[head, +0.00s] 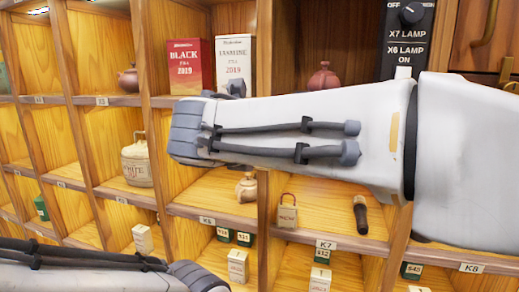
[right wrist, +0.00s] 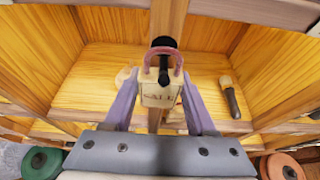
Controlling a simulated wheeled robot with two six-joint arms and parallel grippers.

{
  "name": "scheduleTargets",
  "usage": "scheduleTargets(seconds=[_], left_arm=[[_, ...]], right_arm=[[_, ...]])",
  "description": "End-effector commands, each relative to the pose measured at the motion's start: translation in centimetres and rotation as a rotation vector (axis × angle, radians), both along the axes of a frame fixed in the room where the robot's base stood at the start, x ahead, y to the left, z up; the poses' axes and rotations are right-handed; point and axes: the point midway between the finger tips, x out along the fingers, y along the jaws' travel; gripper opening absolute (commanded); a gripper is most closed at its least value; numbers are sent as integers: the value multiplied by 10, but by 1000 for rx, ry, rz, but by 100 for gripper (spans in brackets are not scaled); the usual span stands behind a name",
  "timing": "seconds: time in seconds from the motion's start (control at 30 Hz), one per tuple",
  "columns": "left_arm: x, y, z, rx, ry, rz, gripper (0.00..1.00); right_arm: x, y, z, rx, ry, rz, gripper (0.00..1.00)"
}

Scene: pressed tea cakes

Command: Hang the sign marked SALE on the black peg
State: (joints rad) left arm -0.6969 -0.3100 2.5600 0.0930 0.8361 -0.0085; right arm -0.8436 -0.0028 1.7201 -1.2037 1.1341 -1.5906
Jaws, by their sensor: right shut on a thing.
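The SALE sign (right wrist: 158,97) is a small pale block with a pink loop on top, in the right wrist view. My right gripper (right wrist: 162,88) is shut on it, one finger at each side. The black peg (right wrist: 163,42) sticks out from the wooden upright just behind the sign. The pink loop overlaps the peg in this view; I cannot tell whether it is around the peg or in front of it. In the head view my right arm hides the sign, the peg and the right gripper. My left gripper is out of view; only part of its arm shows at lower left.
Another looped tag (head: 287,216) stands in compartment K7 beside a dark-handled brush (head: 360,214). Tea boxes (head: 190,66) stand on the shelf above. Shelf dividers surround the right arm.

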Motion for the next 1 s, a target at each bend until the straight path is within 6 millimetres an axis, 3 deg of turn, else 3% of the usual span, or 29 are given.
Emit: scheduleTargets(seconds=[0.37,0.4,0.47,0.5,0.7,0.73,0.77,1.0], left_arm=[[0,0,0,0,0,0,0],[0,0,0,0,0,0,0],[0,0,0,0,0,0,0],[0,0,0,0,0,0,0],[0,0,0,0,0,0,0],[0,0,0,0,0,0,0],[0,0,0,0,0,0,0],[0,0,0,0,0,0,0]], right_arm=[[0,0,0,0,-1,0,2],[0,0,0,0,-1,0,64],[0,0,0,0,-1,0,87],[0,0,0,0,-1,0,92],[0,0,0,0,0,0,92],[0,0,0,0,0,0,99],[0,0,0,0,0,0,100],[-1,0,1,0,0,0,100]])
